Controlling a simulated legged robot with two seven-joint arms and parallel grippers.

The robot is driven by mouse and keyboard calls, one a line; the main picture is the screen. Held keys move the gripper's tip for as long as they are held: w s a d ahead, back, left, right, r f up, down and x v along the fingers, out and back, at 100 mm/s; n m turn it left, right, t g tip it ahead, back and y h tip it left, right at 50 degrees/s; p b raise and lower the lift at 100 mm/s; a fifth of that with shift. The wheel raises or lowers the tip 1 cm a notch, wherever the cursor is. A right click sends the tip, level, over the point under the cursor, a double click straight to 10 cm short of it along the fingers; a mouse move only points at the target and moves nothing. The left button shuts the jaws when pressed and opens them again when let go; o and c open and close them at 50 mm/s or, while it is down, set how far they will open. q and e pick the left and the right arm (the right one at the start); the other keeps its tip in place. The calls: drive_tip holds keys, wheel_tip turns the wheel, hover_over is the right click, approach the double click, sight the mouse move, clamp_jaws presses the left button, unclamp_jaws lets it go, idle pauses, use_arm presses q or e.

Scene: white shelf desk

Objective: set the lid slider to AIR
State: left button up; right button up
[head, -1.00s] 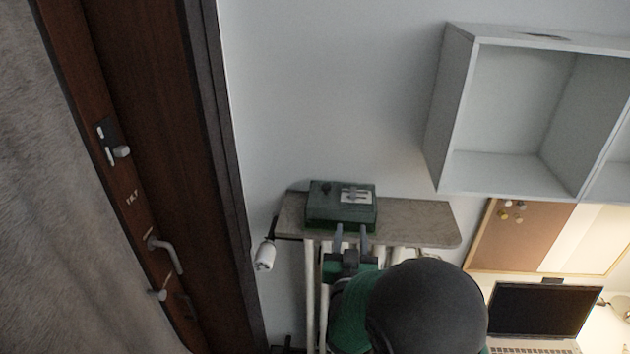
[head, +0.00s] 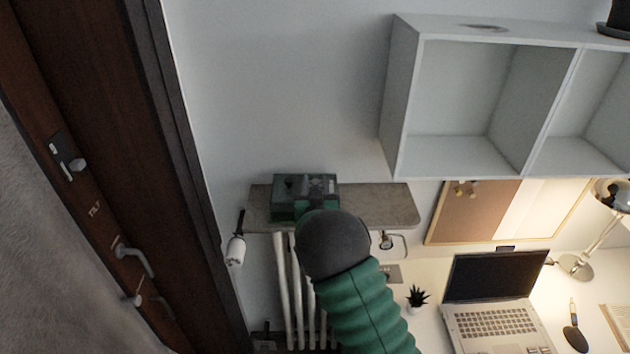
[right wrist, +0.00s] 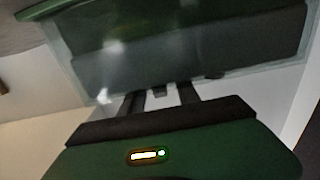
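The green box (head: 290,207) sits on the wall shelf. A dark knob and a pale plate (head: 321,185) with small markings show on its lid. The lid slider's position is too small to read. My right arm covers the box's lower right part in the head view, and hides its gripper there. In the right wrist view, my right gripper (right wrist: 160,97) has its two dark fingers apart, close in front of a blurred dark green-grey face of the box (right wrist: 200,60). Contact cannot be told. My left gripper is not in view.
The grey shelf (head: 385,205) is bare right of the box. White pipes (head: 282,290) run below it. A white cubby shelf (head: 400,110) hangs up right; a desk with a laptop (head: 495,300) stands lower right. A door (head: 110,150) is at left.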

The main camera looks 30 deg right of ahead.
clamp_jaws()
idle(1.4)
